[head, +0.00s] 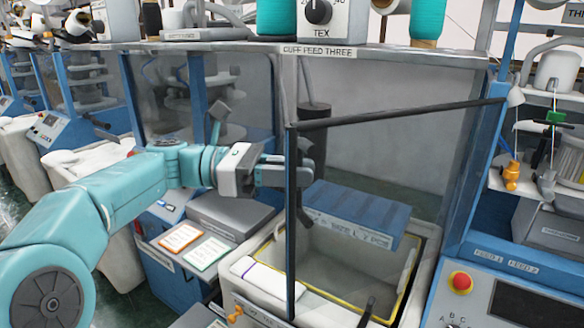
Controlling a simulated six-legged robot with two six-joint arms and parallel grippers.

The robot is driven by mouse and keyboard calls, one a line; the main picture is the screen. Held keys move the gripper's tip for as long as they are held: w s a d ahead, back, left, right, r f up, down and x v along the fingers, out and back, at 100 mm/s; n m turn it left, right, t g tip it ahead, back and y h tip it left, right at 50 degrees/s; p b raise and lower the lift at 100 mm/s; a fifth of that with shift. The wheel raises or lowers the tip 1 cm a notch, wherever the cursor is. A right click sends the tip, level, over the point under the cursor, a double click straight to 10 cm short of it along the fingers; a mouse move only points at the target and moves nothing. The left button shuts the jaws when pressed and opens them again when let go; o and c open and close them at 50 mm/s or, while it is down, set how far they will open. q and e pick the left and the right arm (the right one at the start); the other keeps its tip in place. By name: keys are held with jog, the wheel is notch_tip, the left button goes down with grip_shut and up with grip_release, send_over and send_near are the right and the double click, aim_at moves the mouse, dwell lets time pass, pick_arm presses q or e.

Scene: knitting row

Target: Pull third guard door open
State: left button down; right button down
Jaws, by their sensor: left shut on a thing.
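The third guard door shows as a dark top rail (400,113) and a dark blue upright edge (291,225), under the label "CUFF FEED THREE" (318,51). Its rail runs from the blue post on the right toward me, so the door stands swung out from the machine front, partly open. My left gripper (300,172) reaches in from the left and is shut at the door's upright edge, on what looks like its handle. The fingers mostly hide the handle. My right gripper is not in view.
A pale bin (345,268) with a yellow-edged rim stands below the door, with a blue labelled block (357,212) above it. A control panel with a red button (461,281) is at the lower right. Cards (180,238) lie on a shelf left of the bin.

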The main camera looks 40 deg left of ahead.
pick_arm(q)
jog(key=shift+w+a+f, duration=0.1)
jog(key=shift+w+a, duration=0.1)
dwell(0.4)
